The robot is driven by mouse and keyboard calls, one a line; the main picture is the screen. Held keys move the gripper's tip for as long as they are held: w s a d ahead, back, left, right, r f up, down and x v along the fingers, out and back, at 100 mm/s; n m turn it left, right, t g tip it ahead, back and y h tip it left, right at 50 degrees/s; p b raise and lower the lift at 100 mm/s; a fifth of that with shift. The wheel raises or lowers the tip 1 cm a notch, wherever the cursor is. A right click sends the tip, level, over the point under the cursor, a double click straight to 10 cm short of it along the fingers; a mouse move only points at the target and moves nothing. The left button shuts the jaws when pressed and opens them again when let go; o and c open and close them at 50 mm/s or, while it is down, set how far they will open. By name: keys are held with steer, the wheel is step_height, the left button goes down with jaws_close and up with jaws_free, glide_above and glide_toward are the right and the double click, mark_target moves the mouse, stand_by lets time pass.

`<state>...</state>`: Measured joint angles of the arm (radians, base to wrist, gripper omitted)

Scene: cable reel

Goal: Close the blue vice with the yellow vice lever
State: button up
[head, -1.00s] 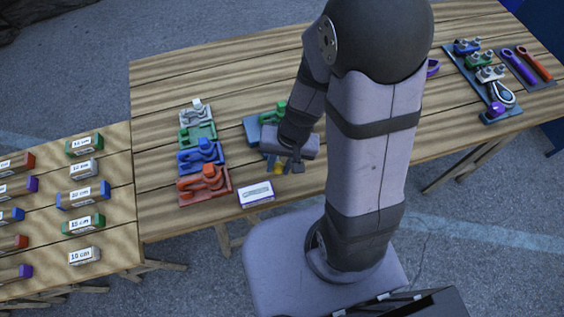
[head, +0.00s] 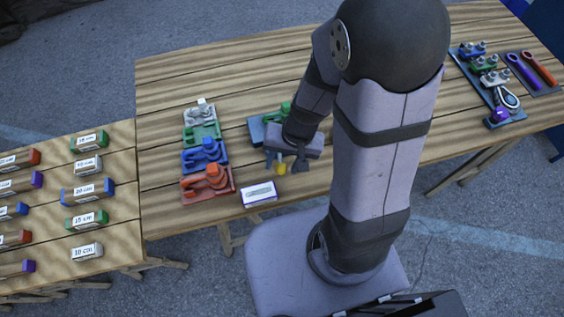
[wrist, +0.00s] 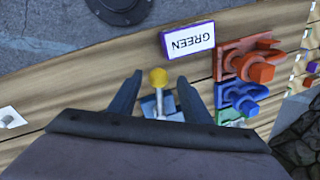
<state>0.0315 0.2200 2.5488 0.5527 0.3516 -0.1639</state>
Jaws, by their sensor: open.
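The blue vice (head: 256,131) stands on the table, partly hidden behind my gripper in the head view. A green part (head: 284,108) sits at its far side. The yellow vice lever (head: 281,168) shows as a yellow knob at the near side of the vice. In the wrist view the yellow knob (wrist: 158,75) sits on a thin grey rod, with a small piece of the blue vice (wrist: 150,108) below. My gripper (head: 285,164) is open, and in the wrist view its two fingers stand either side of the knob with gaps. Contact cannot be seen.
A card reading GREEN (wrist: 188,40) lies nearby on the table. A row of grey, green, blue (head: 204,152) and orange (head: 207,181) parts stands left. Labelled blocks (head: 88,192) cover the left table. Wrenches (head: 521,72) lie far right.

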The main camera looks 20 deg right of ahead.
steer(key=shift+s+d+r+p, duration=0.1)
steer(key=shift+d+r+p, duration=0.1)
steer(key=shift+r, duration=0.8)
steer(key=shift+s+d+r+p, duration=0.1)
steer(key=shift+d+r+p, duration=0.05)
steer(key=shift+r, duration=0.85)
steer(key=shift+s+d+r+p, duration=0.1)
steer(key=shift+d+r+p, duration=0.1)
steer(key=shift+r, duration=0.8)
steer(key=s+d+r+n, duration=0.1)
steer(key=s+r+n+h, duration=0.1)
steer(key=n, duration=0.1)
steer(key=s+d+r+n+h, duration=0.1)
steer(key=shift+s+d+g, duration=0.25)
steer(key=shift+d+g, duration=0.1)
steer(key=shift+g, duration=0.05)
